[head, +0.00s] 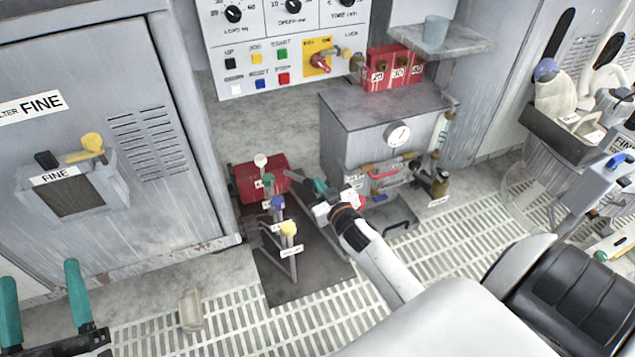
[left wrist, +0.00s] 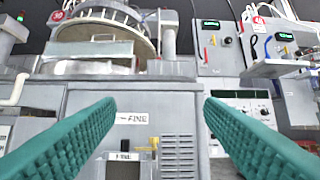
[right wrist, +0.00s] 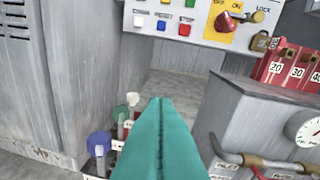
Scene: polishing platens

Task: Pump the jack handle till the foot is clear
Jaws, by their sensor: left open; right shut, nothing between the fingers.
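A red unit (head: 262,178) stands on a dark mat (head: 305,270) on the floor, beside upright levers. Their knobs are white (head: 260,161), green (head: 268,181), blue (head: 278,202) and yellow (head: 288,228). I cannot tell which part is the jack handle, and I cannot make out the foot. My right gripper (head: 319,186) is shut and empty, just right of the levers. In the right wrist view its fingers (right wrist: 162,105) cover the middle, with the blue knob (right wrist: 98,143) left of them. My left gripper (head: 40,272) is open and empty at the lower left.
A grey cabinet (head: 385,105) with a gauge (head: 397,134) and piping stands right of the levers. A red numbered box (head: 392,70) sits on it. A large grey cabinet (head: 150,70) stands left. A small pale block (head: 191,310) lies on the grated floor.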

